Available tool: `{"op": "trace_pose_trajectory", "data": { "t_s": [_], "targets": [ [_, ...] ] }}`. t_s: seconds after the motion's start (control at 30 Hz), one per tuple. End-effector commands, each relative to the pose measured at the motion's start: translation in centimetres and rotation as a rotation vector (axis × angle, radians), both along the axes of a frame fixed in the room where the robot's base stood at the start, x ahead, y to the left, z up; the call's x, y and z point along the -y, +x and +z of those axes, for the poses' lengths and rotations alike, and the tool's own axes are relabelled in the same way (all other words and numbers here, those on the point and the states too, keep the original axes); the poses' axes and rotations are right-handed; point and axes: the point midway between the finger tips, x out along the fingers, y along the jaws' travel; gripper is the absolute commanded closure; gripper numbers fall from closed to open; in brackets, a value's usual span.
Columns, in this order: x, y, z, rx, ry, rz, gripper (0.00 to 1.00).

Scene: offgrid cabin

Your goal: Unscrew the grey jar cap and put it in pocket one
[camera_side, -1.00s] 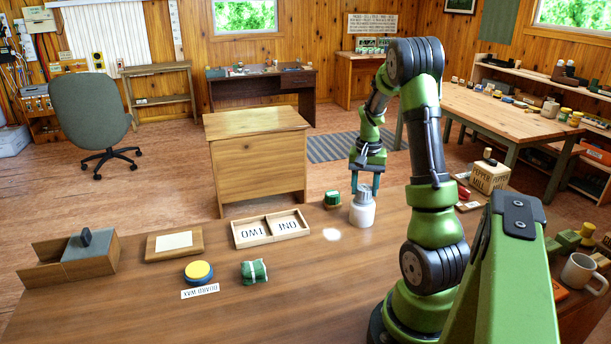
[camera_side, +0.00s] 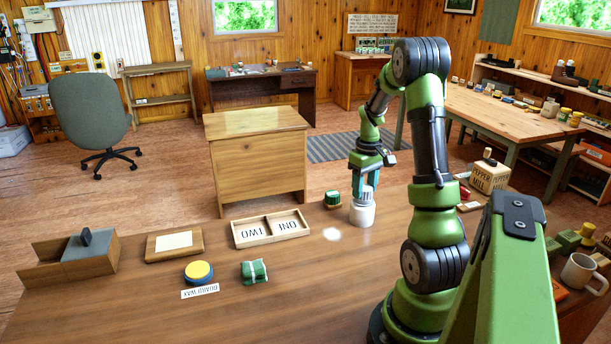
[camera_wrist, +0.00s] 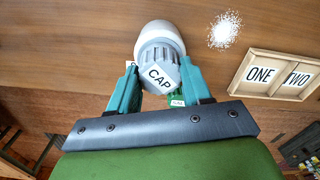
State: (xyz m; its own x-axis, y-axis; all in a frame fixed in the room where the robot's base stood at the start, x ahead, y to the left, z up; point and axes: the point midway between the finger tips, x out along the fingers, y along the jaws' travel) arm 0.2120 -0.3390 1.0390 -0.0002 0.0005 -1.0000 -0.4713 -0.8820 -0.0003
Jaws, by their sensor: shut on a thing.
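The white jar (camera_side: 362,213) stands upright on the table in the side view, and its body also shows in the wrist view (camera_wrist: 158,30). Its grey ribbed cap (camera_side: 365,192) is on top of the jar. My gripper (camera_wrist: 158,84) is shut on the cap, one finger on each side. The wooden two-pocket tray (camera_side: 271,243) lies to the left of the jar. Pocket one (camera_wrist: 262,74) is marked ONE and looks empty; pocket two (camera_wrist: 298,80) is marked TWO.
A green brush-like item (camera_side: 332,199) stands just left of the jar. A white powdery patch (camera_side: 332,235) lies between tray and jar. A green cloth bundle (camera_side: 254,271) and a yellow-topped blue tin (camera_side: 198,272) sit nearer the front.

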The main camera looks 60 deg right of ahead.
Motion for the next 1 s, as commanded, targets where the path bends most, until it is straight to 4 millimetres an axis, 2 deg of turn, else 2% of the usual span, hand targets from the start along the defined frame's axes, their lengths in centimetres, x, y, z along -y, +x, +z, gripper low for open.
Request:
{"op": "trace_pose_trajectory", "data": {
  "t_s": [0.1, 0.2, 0.53, 0.8, 1.0],
  "targets": [
    [0.04, 0.03, 0.09, 0.001, -0.002, 0.153, 0.9],
    [0.04, 0.05, 0.09, 0.001, -0.002, 0.219, 0.9],
    [0.02, 0.08, 0.1, 0.002, -0.002, 0.26, 0.9],
    [0.05, 0.07, 0.1, 0.002, -0.003, 0.633, 0.9],
    [0.02, 0.07, 0.07, 0.002, -0.002, 0.756, 0.9]
  ]
}}
